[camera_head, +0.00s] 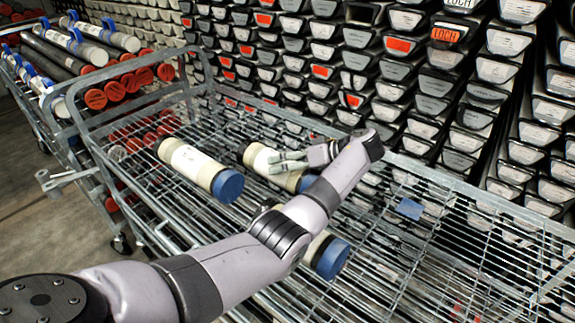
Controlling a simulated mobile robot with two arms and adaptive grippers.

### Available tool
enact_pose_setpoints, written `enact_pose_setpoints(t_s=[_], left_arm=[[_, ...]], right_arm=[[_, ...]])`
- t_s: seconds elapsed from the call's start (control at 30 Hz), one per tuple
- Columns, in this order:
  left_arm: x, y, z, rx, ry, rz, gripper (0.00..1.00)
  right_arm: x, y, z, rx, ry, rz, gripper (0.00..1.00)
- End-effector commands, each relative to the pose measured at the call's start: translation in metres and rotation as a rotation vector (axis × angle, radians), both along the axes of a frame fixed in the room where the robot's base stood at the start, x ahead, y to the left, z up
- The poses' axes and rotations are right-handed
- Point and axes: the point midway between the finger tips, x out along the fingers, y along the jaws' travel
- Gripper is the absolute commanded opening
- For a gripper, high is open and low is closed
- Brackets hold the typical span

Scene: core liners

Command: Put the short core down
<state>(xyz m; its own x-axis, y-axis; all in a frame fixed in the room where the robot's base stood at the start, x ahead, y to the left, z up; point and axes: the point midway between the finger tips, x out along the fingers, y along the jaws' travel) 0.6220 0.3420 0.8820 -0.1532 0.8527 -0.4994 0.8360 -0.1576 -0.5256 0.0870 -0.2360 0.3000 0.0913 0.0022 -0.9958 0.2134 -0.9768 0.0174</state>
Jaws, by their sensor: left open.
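My left arm reaches in from the lower left over the wire cart, and its wrist bends back to the left. My left gripper (281,162) is open, its fingers over a cream core liner (257,154) in the middle of the cart's top. Arm and fingers hide part of this liner, so I cannot tell whether they touch. A longer-looking cream liner with a blue cap (200,170) lies to its left, apart from the gripper. Another blue-capped liner (328,255) lies nearer, partly hidden under my forearm. My right gripper is not in view.
The wire cart (470,265) has free room on its right side. A small blue object (410,208) shows there, its height unclear. A rack of labelled liner ends (400,80) stands behind. A second cart at the left holds red-capped tubes (115,92).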

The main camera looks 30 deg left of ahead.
Motion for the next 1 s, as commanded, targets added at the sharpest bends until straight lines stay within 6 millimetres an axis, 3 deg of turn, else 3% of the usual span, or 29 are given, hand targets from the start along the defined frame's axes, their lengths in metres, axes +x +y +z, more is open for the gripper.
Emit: enact_pose_setpoints(t_s=[0.27, 0.43, 0.7, 1.0], left_arm=[[0.003, -0.013, 0.007, -0.001, -0.001, -0.001, 0.91], [0.008, -0.043, 0.023, 0.000, -0.002, -0.004, 0.91], [0.016, -0.088, 0.052, -0.001, 0.001, -0.002, 0.91], [0.018, -0.103, 0.060, 0.000, 0.000, 0.000, 0.91]], right_arm=[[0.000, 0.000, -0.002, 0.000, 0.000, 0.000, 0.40], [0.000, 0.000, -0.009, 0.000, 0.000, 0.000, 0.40], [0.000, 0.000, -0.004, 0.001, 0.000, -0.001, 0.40], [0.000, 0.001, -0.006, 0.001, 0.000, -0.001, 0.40]])
